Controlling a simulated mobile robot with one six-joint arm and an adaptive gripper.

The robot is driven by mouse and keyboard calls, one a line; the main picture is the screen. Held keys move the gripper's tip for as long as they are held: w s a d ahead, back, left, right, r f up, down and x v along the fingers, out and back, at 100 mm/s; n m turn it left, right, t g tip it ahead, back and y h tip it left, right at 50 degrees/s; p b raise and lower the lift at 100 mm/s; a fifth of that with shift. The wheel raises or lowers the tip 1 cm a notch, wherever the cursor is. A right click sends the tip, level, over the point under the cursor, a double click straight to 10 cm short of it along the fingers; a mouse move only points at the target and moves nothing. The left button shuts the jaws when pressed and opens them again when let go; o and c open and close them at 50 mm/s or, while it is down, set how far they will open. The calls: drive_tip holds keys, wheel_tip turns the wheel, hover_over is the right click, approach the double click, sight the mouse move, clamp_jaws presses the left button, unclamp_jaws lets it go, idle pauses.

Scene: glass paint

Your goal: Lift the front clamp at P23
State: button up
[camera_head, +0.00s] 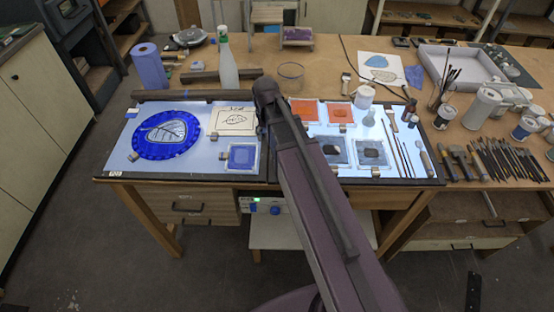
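A round blue glass piece with a pale leaf design (184,149) lies on the left part of the lit table (205,163). Small metal clamps sit around it: one at its front left (133,157), one at its back left (131,113) and one on its right side (214,136). Another small clamp (226,155) is beside a blue square tile (242,156). A small label (113,175) is on the table's front left edge, too small to read surely. My arm crosses the middle of the view, and my gripper is hidden behind it.
Right of my arm, the lit table holds orange and grey glass tiles (341,112), a white jar (364,96) and brushes. A spray bottle (228,72), a blue paper roll (150,66) and a clear glass (291,75) stand behind. Tools (500,158) crowd the right side.

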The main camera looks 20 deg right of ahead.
drive_tip(key=shift+n, duration=0.8)
drive_tip(key=s+f+b, duration=0.1)
drive_tip(key=s, duration=0.2)
drive_tip(key=s+f+b, duration=0.2)
drive_tip(key=s, duration=0.1)
drive_tip(key=s+f+b, duration=0.1)
drive_tip(key=s, duration=0.3)
drive_tip(key=shift+d+f, duration=0.1)
drive_tip(key=shift+f, duration=0.3)
wheel_tip(320, 180, up, 5)
drive_tip(key=p, duration=0.5)
drive_tip(key=shift+r, duration=0.1)
